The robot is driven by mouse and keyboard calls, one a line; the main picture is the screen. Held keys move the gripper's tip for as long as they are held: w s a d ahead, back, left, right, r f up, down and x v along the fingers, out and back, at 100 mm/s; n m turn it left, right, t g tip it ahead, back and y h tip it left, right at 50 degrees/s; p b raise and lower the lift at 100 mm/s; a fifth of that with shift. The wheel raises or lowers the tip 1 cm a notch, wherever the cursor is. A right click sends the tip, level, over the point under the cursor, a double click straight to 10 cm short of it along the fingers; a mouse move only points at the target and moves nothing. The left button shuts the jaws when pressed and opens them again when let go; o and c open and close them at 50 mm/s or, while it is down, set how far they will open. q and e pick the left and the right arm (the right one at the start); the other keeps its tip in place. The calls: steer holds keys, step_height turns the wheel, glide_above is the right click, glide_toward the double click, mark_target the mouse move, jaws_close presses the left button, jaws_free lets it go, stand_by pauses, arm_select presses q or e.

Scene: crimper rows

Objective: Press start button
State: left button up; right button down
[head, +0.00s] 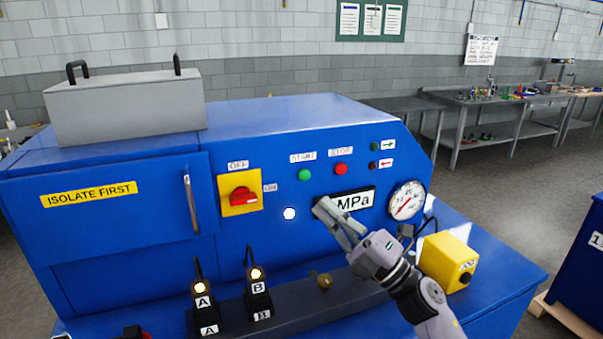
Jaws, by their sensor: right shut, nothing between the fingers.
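The green start button (305,175) sits on the front panel of the blue machine (120,235), under a white START label (303,157). The red stop button (341,168) is to its right, under a STOP label. My right gripper (322,207) is shut and empty, with its fingertips in front of the panel, below the green button and at the left end of the MPa display (355,200). It covers part of that display. I cannot tell whether the fingertips touch the panel. My left gripper is not in view.
A red rotary switch (241,196) on a yellow plate and a lit white lamp (289,213) are left of the gripper. A pressure gauge (406,200) and a yellow box (447,262) are at right. Lit units A (203,305) and B (257,290) stand in front.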

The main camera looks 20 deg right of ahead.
mark_target(305, 175)
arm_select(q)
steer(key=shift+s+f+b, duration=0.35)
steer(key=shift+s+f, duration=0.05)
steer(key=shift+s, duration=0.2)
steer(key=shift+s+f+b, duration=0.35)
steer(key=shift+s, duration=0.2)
arm_select(e)
steer(key=shift+w+d, duration=0.15)
steer(key=shift+w, duration=2)
steer(key=shift+w+d, duration=0.1)
steer(key=shift+w, duration=2.05)
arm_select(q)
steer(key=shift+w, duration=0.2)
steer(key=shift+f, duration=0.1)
arm_select(e)
steer(key=shift+w, duration=0.15)
steer(key=shift+w, duration=0.3)
arm_select(q)
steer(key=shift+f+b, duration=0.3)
steer(key=shift+b, duration=0.05)
arm_select(e)
steer(key=shift+w+d, duration=0.1)
steer(key=shift+w, duration=0.35)
steer(key=shift+s, duration=0.1)
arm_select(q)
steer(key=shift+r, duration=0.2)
arm_select(e)
steer(key=shift+s, duration=0.8)
